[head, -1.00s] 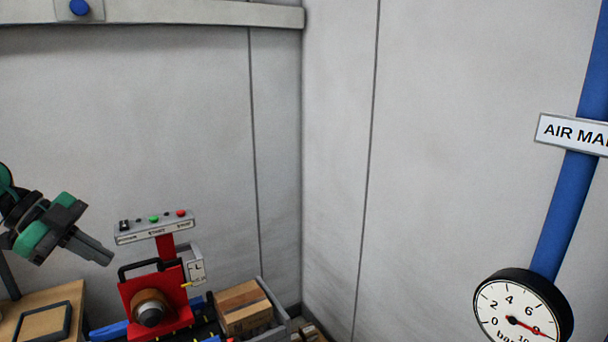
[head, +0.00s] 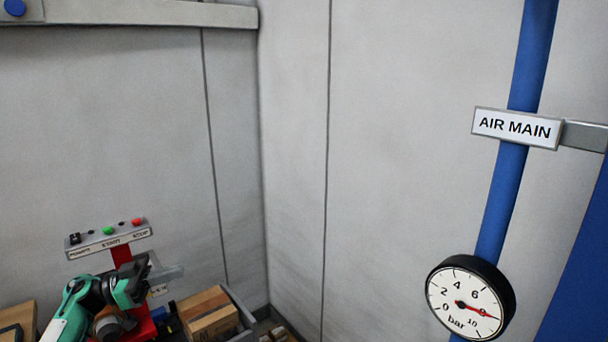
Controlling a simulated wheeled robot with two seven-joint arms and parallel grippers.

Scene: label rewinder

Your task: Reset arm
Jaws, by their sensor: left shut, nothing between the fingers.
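The red label rewinder (head: 142,325) stands at the lower left, mostly hidden behind my left arm. Its control panel (head: 108,239) shows above, with a dark switch at the left, a green button and a red button. My left gripper (head: 178,271) is shut and empty in front of the rewinder, below the panel, with its fingers pointing right. My right gripper is out of view.
A cardboard box (head: 207,313) sits in a grey bin (head: 238,307) right of the rewinder. A blue pipe (head: 507,190) labelled AIR MAIN (head: 517,127) carries a pressure gauge (head: 470,299) at the right.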

